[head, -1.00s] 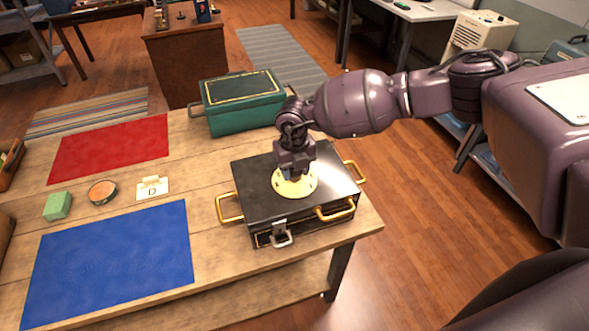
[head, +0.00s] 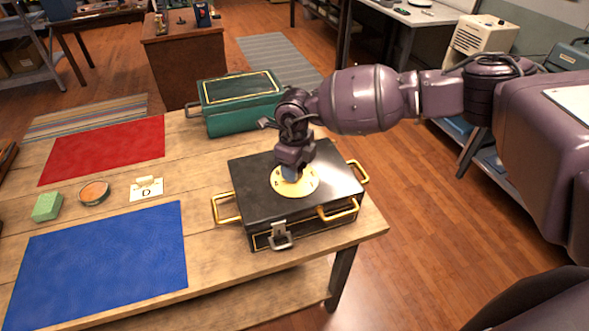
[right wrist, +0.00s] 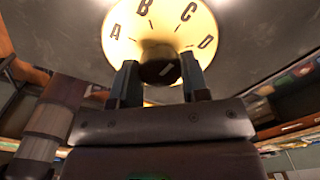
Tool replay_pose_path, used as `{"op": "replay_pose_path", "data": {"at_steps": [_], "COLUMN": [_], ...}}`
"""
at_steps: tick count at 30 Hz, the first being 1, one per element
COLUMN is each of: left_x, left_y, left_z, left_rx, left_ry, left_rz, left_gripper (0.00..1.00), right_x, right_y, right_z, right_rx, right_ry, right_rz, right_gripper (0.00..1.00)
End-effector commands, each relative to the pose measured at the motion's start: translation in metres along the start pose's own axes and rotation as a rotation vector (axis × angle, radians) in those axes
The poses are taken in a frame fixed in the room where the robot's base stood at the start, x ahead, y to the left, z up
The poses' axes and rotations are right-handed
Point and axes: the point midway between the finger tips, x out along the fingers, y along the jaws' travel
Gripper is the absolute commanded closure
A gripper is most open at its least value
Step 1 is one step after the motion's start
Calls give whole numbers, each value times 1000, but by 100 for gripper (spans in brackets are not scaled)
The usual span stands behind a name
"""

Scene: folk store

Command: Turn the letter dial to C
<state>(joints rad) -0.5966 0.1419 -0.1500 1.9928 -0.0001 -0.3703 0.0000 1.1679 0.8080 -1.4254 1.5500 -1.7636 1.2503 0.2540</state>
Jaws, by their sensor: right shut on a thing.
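A black case (head: 250,187) with brass handles and a front latch stands on the wooden table. The round cream letter dial (head: 308,186) is on its lid. In the right wrist view the dial plate (right wrist: 122,45) shows the letters A, B, C and D around a dark centre knob (right wrist: 152,72) with a short pale mark. Which letter the mark points to I cannot tell. My right gripper (head: 291,176) is shut on the knob from above, one finger on each side; its fingers also show in the right wrist view (right wrist: 160,80). My left gripper is not in view.
A green case (head: 240,112) stands behind the black one. Left on the table are a card marked D (head: 146,189), a round tin (head: 94,192), a green block (head: 47,207), a red mat (head: 105,150) and a blue mat (head: 100,260).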

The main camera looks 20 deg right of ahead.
Motion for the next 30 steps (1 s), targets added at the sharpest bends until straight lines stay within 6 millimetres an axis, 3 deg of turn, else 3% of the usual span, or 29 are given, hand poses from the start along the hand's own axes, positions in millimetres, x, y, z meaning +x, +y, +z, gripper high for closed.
{"op": "replay_pose_path", "data": {"at_steps": [20, 21, 24, 26, 30], "left_x": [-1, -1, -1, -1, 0], "left_y": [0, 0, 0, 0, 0], "left_z": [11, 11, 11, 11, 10], "left_rx": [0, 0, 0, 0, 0], "left_ry": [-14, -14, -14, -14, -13], "left_rz": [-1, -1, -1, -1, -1], "left_gripper": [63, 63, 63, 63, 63], "right_x": [-1, -1, -1, -1, 0], "right_y": [0, 0, 0, 0, 0], "right_z": [0, 0, 0, 0, 0], "right_rx": [-75, -75, -74, -74, -74], "right_ry": [-1, -1, -1, -1, 0], "right_rz": [-1, -1, -1, -1, -1], "right_gripper": [82, 57, 42, 33, 33]}}
